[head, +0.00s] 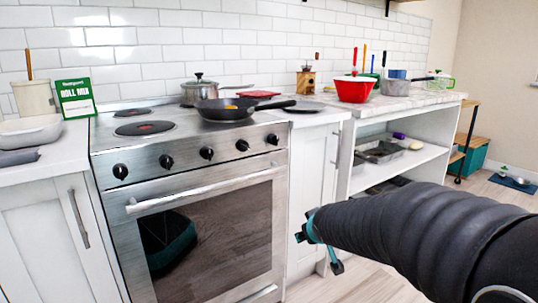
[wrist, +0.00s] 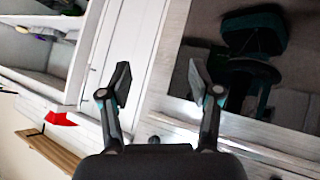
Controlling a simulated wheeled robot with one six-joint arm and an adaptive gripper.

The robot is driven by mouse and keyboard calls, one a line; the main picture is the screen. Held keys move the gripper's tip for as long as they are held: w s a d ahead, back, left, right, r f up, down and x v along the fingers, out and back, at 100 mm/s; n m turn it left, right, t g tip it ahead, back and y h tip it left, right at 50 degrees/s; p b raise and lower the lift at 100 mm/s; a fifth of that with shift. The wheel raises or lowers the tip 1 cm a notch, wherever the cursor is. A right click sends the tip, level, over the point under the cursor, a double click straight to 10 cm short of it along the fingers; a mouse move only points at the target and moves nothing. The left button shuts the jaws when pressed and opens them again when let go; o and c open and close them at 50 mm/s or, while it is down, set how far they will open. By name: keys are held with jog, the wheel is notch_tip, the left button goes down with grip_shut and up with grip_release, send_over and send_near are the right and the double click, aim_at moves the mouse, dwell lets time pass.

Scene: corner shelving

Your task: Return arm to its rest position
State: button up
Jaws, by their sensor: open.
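My gripper (head: 322,240) reaches in from the right in the head view, in front of the white cabinet door (head: 313,190) beside the oven (head: 195,215). Most of it is hidden behind my dark ribbed arm. In the wrist view my gripper (wrist: 160,88) shows two fingers spread wide apart with nothing between them. The white cabinet door (wrist: 110,70) and the dark oven glass (wrist: 240,60) lie beyond the fingers. The gripper appears empty and apart from both.
A black pan (head: 228,109) and a lidded pot (head: 200,90) stand on the stove. A red bowl (head: 354,89) stands on the right counter, above open shelves (head: 400,162). A wooden-shelved rack (head: 466,140) stands further right. Bare floor (head: 375,287) shows below my arm.

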jog(key=s+d+m+g, duration=0.2)
jog(key=s, duration=1.3)
jog(key=s+d+r+m+g, duration=0.1)
jog(key=s+d+m+g, duration=0.1)
jog(key=s, duration=1.4)
jog(key=shift+s+d+r+m, duration=0.25)
jog(key=shift+m, duration=0.15)
